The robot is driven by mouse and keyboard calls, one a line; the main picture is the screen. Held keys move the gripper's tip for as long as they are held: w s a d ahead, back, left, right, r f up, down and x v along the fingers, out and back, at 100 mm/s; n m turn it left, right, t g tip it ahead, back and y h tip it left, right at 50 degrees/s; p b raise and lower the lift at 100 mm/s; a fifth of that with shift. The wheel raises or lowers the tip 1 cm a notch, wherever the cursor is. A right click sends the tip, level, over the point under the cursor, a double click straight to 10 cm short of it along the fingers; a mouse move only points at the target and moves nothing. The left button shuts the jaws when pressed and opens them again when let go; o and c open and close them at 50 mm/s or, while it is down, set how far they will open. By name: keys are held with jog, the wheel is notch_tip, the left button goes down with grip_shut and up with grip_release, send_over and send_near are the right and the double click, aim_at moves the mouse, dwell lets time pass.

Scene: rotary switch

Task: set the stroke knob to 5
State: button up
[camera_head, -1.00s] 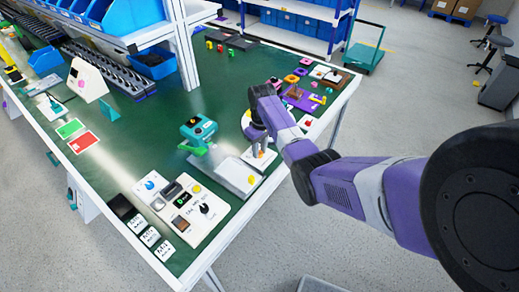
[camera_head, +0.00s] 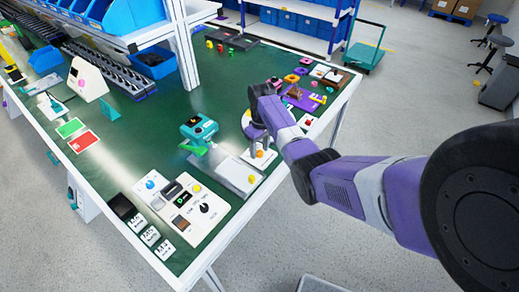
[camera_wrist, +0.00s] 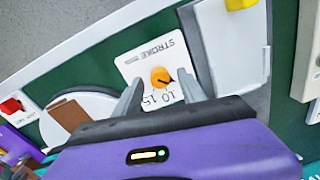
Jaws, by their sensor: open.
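The stroke panel is a white card (camera_wrist: 138,62) with the printed word STROKE and numbers at its lower edge, partly readable as 10 and 15. An orange round knob (camera_wrist: 160,77) sits on it, with a dark pointer mark toward the lower right in the wrist view. My gripper (camera_wrist: 161,88) is open, with one grey finger on each side of the knob and visible space between. I cannot tell how high the fingertips are above the panel. In the head view the orange knob (camera_head: 260,153) shows just below my gripper (camera_head: 260,146).
A grey-white device (camera_head: 232,172) with a yellow button lies beside the panel, left in the head view. A teal machine (camera_head: 199,128) stands behind it. A white control panel (camera_head: 196,218) is nearer the front. The table's right edge (camera_head: 290,160) is close.

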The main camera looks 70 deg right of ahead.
aim_at(261, 151)
jog(key=r, duration=0.7)
jog(key=shift+d+r, duration=0.2)
jog(key=shift+r, duration=0.15)
jog(key=shift+s, duration=0.2)
